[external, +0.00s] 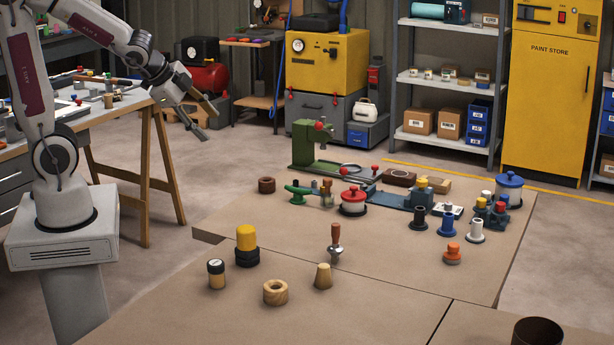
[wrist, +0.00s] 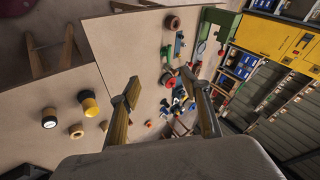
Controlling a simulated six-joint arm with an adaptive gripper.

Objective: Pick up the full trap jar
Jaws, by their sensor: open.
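Two lidded jars stand on the brown-covered table: one with a red lid (external: 353,200) near the middle, and one with a blue lid (external: 509,188) at the far right. A smaller jar with a dark lid and pale label (external: 216,272) stands at the front left and also shows in the wrist view (wrist: 49,122). My gripper (external: 208,124) is open and empty, high above and left of the table. Its two fingers (wrist: 160,84) are wide apart in the wrist view.
A yellow-topped black cylinder (external: 246,248), a wooden ring (external: 275,292), a cork-like cone (external: 323,276) and a wooden-handled tool (external: 335,240) stand at the front. A green press (external: 305,145) and spools crowd the back. A dark cylinder (external: 537,332) stands front right.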

